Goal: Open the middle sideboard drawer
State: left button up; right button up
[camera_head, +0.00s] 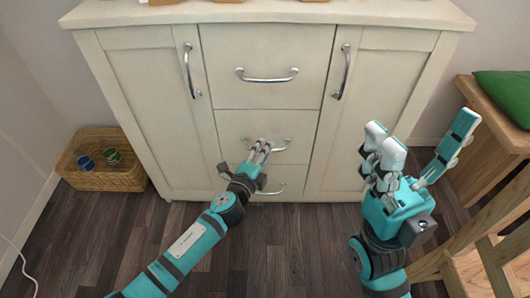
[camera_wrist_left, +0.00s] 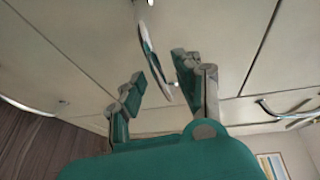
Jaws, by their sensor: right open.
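The cream sideboard (camera_head: 262,45) has three drawers in its centre column. The middle drawer (camera_head: 233,124) looks shut and flush with the front. Its curved metal handle (camera_head: 283,147) is partly hidden by my left gripper (camera_head: 258,152), which is at the handle. In the left wrist view, a shiny handle (camera_wrist_left: 151,45) reaches between the spread fingers of my left gripper (camera_wrist_left: 162,82). I see gaps beside the handle, and cannot tell whether a finger touches it. My right gripper (camera_head: 422,142) is open and empty, in front of the right door.
The top drawer handle (camera_head: 267,78) and bottom drawer handle (camera_head: 268,190) are above and below. A wicker basket (camera_head: 108,181) with small cups stands on the floor at left. A wooden stool (camera_head: 483,150) with a green cushion (camera_head: 505,92) is close to my right gripper.

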pick_arm(q)
jog(key=shift+w+d, duration=0.15)
jog(key=shift+w, duration=0.25)
jog(key=shift+c, duration=0.3)
grip_shut()
jog(key=shift+f, duration=0.1)
